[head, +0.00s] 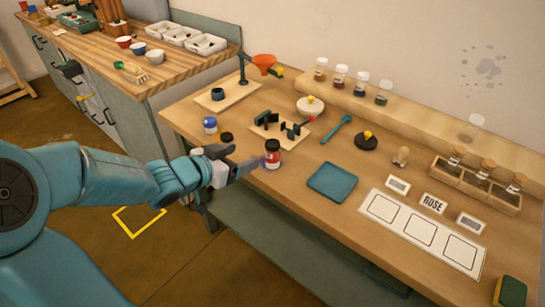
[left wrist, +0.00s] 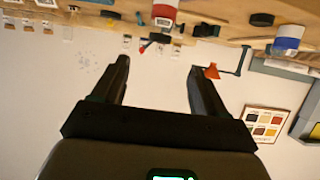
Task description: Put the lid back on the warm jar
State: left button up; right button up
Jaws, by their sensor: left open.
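A small jar with a red and white label (head: 272,153) stands upright near the table's front edge; I take it for the warm jar. Its top looks dark, and it also shows upside down in the left wrist view (left wrist: 164,14). A small black round piece (head: 226,137), perhaps the lid, lies on the table to its left, and a black piece (left wrist: 262,19) shows in the left wrist view. My left gripper (head: 248,161) is open and empty, just left of the red jar. Its spread fingers show in the left wrist view (left wrist: 160,68). My right gripper is not in view.
A blue and white jar (head: 210,125) stands behind the black piece. A black fixture (head: 267,120) on a board and a blue tray (head: 332,182) lie near the red jar. An orange funnel stand (head: 243,70) is at the back. Bare table lies between jar and tray.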

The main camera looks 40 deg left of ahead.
aim_at(268, 147)
pick_arm(q)
jog(key=b+x, duration=0.1)
jog(key=x, duration=0.8)
jog(key=shift+d, duration=0.1)
jog(key=shift+s, duration=0.1)
jog(key=x, duration=0.5)
jog(key=shift+f, duration=0.15)
